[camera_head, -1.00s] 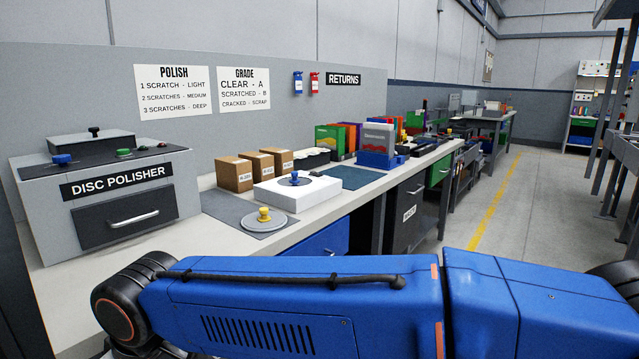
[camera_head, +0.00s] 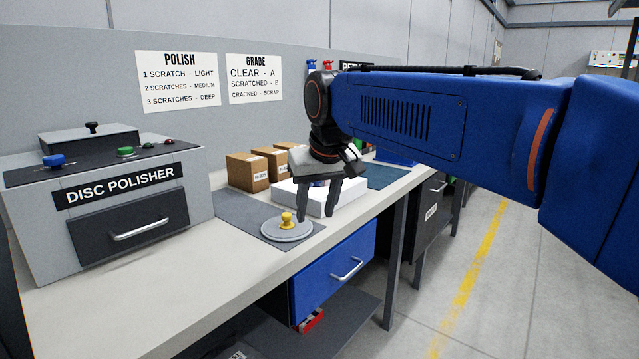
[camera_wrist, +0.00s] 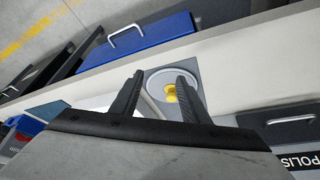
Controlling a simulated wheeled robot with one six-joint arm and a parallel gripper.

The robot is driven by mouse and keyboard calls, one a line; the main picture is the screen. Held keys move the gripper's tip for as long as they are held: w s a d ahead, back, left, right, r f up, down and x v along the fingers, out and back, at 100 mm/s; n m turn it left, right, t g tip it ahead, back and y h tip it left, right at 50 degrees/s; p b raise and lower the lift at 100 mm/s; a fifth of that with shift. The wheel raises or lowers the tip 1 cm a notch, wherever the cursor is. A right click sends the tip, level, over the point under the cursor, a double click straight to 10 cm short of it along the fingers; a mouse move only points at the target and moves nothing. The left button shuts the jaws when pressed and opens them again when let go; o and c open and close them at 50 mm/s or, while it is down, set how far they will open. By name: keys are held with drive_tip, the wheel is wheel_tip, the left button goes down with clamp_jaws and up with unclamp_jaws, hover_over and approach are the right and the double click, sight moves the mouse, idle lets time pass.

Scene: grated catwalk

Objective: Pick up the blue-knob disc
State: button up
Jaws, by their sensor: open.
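The blue-knob disc is not visible now; my gripper and wrist cover the middle of the white box (camera_head: 350,192), where it lay in the earlier head view. A grey disc with a yellow knob (camera_head: 287,222) lies on the grey mat (camera_head: 236,208), left of my gripper (camera_head: 316,215). My gripper is open and empty, fingers pointing down, in front of the white box in the head view. In the wrist view, the yellow-knob disc (camera_wrist: 158,84) shows between and beyond the open fingers (camera_wrist: 160,75).
The disc polisher (camera_head: 120,215) stands at the left of the bench. Small cardboard boxes (camera_head: 247,172) stand behind the white box. A blue drawer (camera_head: 325,285) is under the bench front. Bare worktop (camera_head: 190,262) lies front left.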

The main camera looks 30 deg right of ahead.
drive_tip(key=w+d+r+m+h, duration=0.1)
drive_tip(key=w+d+r+m, duration=0.1)
drive_tip(key=w+d+r, duration=0.5)
drive_tip(key=w+d+r+m, duration=0.1)
drive_tip(key=w+d+r, duration=0.3)
drive_tip(key=w+r, duration=0.6)
hover_over(321, 186)
drive_tip(key=w, duration=0.2)
drive_tip(key=shift+g, duration=0.3)
drive_tip(key=f, duration=1.1)
drive_tip(key=shift+a+f, duration=0.25)
drive_tip(key=shift+f, duration=0.05)
drive_tip(key=shift+x, duration=2.65)
drive_tip(key=shift+d, duration=0.2)
clamp_jaws()
